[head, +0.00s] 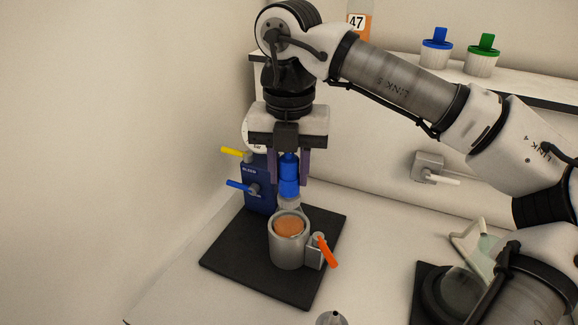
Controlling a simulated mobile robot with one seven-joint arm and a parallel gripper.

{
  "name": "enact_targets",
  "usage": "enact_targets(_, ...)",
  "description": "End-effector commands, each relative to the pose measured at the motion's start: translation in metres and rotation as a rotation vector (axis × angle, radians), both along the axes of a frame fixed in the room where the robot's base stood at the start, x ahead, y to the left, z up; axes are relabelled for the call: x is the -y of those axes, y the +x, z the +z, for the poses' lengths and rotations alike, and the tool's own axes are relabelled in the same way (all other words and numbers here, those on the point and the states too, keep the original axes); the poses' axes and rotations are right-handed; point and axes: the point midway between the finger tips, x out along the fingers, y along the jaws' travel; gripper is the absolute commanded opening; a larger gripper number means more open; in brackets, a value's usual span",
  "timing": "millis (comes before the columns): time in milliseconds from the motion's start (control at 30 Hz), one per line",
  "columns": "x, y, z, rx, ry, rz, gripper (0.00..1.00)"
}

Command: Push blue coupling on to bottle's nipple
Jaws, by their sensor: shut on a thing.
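The blue coupling (289,176) is between the two fingers of my gripper (289,168), which is shut on it. The fingers point straight down. A clear, pale bottle top or nipple (289,203) shows just under the coupling, above and behind a grey metal cup (289,248). I cannot tell whether the coupling touches the nipple or how far it sits over it. The lower part of the bottle is hidden by the cup.
The cup, holding something orange-brown (289,225) and with an orange-handled valve (326,250), stands on a black mat (225,262). A blue block (257,185) with yellow and blue levers is behind left. A shelf (520,88) with blue- and green-capped containers is at upper right.

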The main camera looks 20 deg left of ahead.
Motion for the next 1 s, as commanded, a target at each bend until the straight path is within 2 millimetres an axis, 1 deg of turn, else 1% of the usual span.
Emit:
enact_targets(133,0.0,0.0,-0.004,0.0,0.0,0.0,0.08)
enact_targets(267,0.0,0.0,-0.003,0.0,0.0,0.0,0.08)
enact_targets(300,0.0,0.0,-0.003,0.0,0.0,0.0,0.33)
enact_targets(400,0.0,0.0,-0.003,0.0,0.0,0.0,0.46)
enact_targets(500,0.0,0.0,-0.003,0.0,0.0,0.0,0.57)
enact_targets(800,0.0,0.0,-0.001,0.0,0.0,-0.001,0.57)
enact_targets(867,0.0,0.0,0.003,0.001,0.0,-0.001,0.57)
enact_targets(933,0.0,0.0,0.011,0.002,0.001,-0.002,0.57)
enact_targets(1000,-0.001,0.0,0.024,0.004,0.0,-0.003,0.57)
